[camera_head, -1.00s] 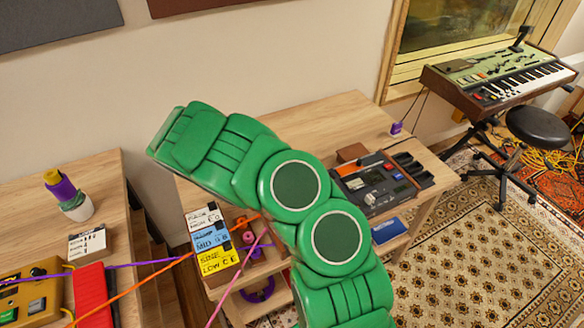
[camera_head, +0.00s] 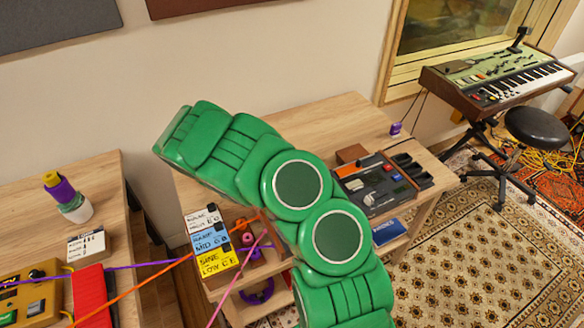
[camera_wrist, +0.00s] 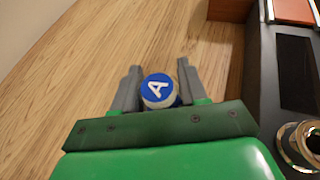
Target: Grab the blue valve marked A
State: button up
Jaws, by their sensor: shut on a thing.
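The blue valve (camera_wrist: 158,91) has a round blue cap with a white letter A, seen in the wrist view. My gripper (camera_wrist: 158,88) has its grey fingers on both sides of the valve and is shut on it. The lower part of the valve is hidden behind the gripper's body. In the head view my green arm hides the gripper and the valve.
A wooden table (camera_head: 345,115) lies under the arm. A device with knobs (camera_head: 372,185) stands on it at the right, and its dark edge (camera_wrist: 294,75) is close to the gripper's right side. A labelled box (camera_head: 212,243) stands at the front left.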

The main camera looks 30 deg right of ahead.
jog(key=shift+a+r, duration=0.1)
jog(key=shift+r, duration=4.9)
